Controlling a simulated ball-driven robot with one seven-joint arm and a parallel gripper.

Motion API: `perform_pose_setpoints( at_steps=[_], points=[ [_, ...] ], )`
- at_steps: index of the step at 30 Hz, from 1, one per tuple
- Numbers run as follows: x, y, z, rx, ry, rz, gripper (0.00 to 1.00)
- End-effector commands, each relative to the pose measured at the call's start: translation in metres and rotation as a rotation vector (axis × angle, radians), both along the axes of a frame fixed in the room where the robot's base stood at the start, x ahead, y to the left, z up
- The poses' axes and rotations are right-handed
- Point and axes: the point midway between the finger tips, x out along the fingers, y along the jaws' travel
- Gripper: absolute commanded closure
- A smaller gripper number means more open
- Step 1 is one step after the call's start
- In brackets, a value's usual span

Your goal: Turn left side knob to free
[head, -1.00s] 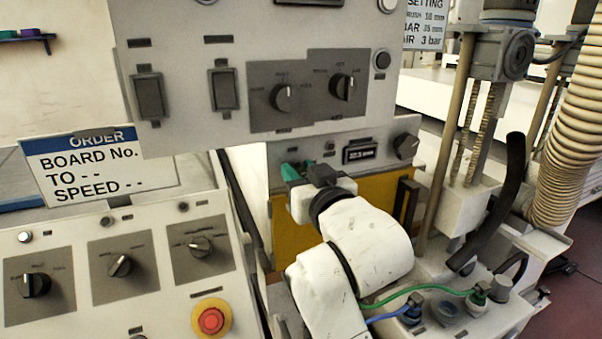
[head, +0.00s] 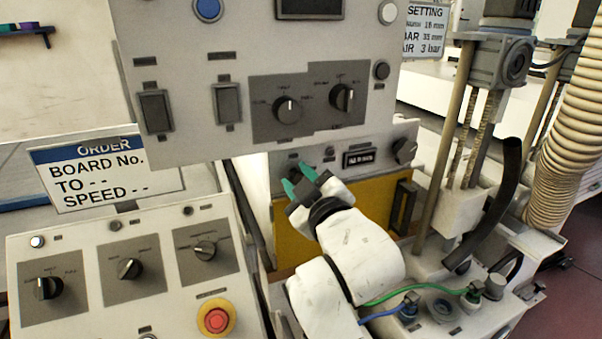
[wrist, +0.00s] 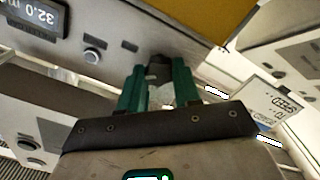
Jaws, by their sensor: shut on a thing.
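The side panel (head: 375,139) is a light box with a small display, a button and a dark knob at its right end. The left side knob (wrist: 159,70) is dark and sits between my two green fingers in the wrist view; its pointer direction cannot be read. In the head view my fingers reach up to the panel's left end and mostly hide that knob. My gripper (head: 300,181) is shut on the knob; the wrist view also shows the gripper (wrist: 160,88) with a finger on either side of it.
The display (head: 359,158) and a button (head: 330,152) lie right of my fingers, with the right side knob (head: 404,150) beyond. A larger panel (head: 180,60) overhangs above. A sloped console (head: 75,250) with a red stop button (head: 215,320) stands left. Hoses and cables are at right.

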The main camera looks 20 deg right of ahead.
Motion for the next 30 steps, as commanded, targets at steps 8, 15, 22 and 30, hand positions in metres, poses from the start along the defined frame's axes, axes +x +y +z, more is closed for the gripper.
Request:
perform_pose_setpoints(
  at_steps=[8,15,22,30],
  points=[
    [0.0,0.0009,0.0013,-0.261,0.001,0.001,0.98],
    [0.0,0.0021,-0.0002,-0.487,0.001,0.002,0.98],
    [0.0,0.0021,-0.0012,-0.679,0.002,0.002,0.98],
    [0.0001,0.003,-0.003,-0.838,0.001,0.003,0.98]
  ],
)
